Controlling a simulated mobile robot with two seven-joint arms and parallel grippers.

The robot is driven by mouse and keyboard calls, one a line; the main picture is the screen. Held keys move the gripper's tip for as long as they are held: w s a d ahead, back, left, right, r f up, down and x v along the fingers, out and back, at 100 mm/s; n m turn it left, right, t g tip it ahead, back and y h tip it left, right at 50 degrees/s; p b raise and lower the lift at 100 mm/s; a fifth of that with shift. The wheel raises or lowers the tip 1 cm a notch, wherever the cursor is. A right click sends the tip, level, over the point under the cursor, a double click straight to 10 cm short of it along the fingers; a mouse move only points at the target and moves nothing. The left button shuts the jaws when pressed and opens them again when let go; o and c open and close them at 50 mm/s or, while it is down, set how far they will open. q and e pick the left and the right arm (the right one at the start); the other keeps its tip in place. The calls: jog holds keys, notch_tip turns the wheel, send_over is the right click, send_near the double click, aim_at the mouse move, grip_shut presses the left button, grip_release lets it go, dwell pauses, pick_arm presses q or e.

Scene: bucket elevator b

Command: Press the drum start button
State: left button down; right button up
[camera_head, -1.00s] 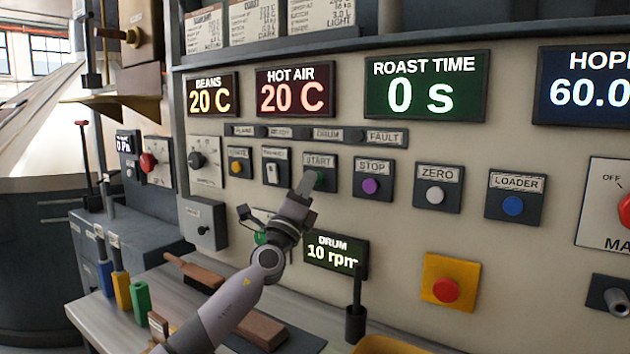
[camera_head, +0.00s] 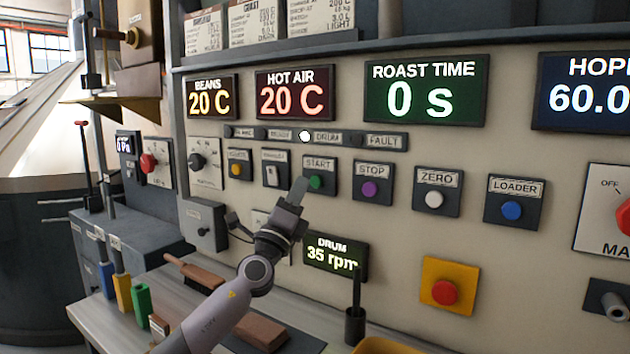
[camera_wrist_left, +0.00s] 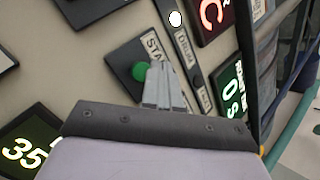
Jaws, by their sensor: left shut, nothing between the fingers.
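The green drum start button (camera_head: 315,182) sits on a dark plate labelled START on the panel. My left gripper (camera_head: 301,190) is shut and empty, its fingertips just left of the button in the head view. In the left wrist view the green button (camera_wrist_left: 140,72) shows beside the shut fingertips (camera_wrist_left: 158,72); a small gap or light contact cannot be told apart. The DRUM display (camera_head: 335,257) reads 35 rpm. A white lamp (camera_head: 305,136) is lit next to the DRUM label. My right gripper is out of view.
A purple STOP button (camera_head: 370,188) is right of START, then a ZERO button (camera_head: 434,199) and a blue LOADER button (camera_head: 511,210). A red button (camera_head: 444,291) on a yellow plate sits lower. A brush (camera_head: 195,273) lies on the bench below.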

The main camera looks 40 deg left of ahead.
pick_arm(q)
jog(key=s, duration=0.2)
jog(key=s+p, duration=0.1)
jog(key=shift+s+d, duration=0.2)
jog(key=shift+s, duration=0.15)
jog(key=shift+s, duration=0.1)
dwell(0.7)
